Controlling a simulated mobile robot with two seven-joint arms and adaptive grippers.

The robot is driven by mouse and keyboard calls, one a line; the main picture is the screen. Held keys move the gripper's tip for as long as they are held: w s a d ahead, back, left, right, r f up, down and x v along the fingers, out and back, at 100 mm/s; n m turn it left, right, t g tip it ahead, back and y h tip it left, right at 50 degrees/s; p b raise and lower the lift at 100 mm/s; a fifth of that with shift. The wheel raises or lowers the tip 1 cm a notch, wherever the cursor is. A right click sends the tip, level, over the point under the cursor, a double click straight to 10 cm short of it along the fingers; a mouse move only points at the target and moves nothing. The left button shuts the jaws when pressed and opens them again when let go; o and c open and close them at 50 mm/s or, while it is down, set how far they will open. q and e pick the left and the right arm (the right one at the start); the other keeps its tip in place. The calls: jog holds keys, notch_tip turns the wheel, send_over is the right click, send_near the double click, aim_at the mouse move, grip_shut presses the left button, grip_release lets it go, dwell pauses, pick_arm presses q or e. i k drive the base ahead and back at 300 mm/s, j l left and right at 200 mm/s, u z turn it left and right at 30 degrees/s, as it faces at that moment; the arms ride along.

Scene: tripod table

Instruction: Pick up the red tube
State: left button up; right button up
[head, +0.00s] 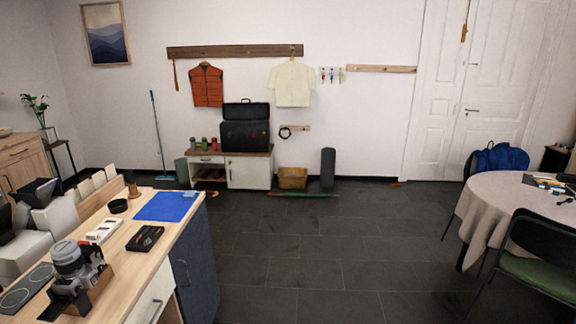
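I cannot single out a red tube for certain. Small coloured items (331,75) hang on a white wall rack, too small to tell apart. Several small dark and coloured items (552,185) lie on the round table at the right, also too small to name. Neither of my grippers shows in the head view.
A wooden desk (150,212) with a camera (76,262), blue mat (165,206) and black tray (145,238) fills the lower left. The cloth-covered round table (495,200) stands right, with a black chair (540,250) before it. The grey floor (330,245) between is clear.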

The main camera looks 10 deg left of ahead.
aim_at(214, 139)
jog(key=i+u, duration=0.1)
jog(key=i, duration=3.2)
jog(key=i+u, duration=0.15)
jog(key=i, duration=0.35)
jog(key=i+l+u, duration=0.15)
jog(key=i, duration=0.4)
jog(key=i+u, duration=0.15)
jog(key=i, duration=0.35)
jog(key=i+j+u, duration=0.4)
jog(key=i, duration=0.35)
jog(key=i+j+u, duration=0.15)
jog(key=i, duration=0.25)
jog(key=i+j, duration=0.45)
jog(key=j, duration=0.2)
